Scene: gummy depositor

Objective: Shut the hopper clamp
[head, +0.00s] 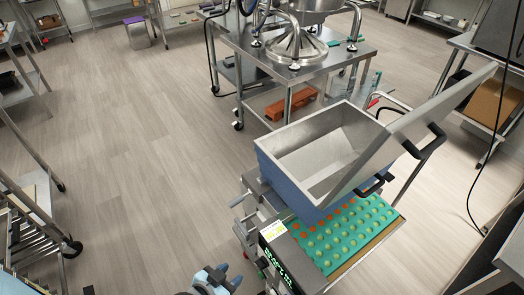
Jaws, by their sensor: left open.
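The depositor's hopper (275,178) is a steel box with a blue outer wall, right of the middle. Its top is open and I see into its empty-looking steel inside. A wide steel lid (425,105) stands tilted up at its right side, with a black handle (428,142). A second black handle (374,186) sits at the hopper's near right edge. Grey lever-like parts (243,200) stick out at the lower left; I cannot tell which part is the clamp. My left gripper (218,276) is open at the bottom edge, left of the depositor, touching nothing visible. My right gripper is not in view.
A green mould tray (345,238) with orange and green gummies lies under the hopper. A control panel (276,262) with a green display is at the front. A steel table (270,62) with a kettle stands behind. The floor to the left is clear; racks line the left edge.

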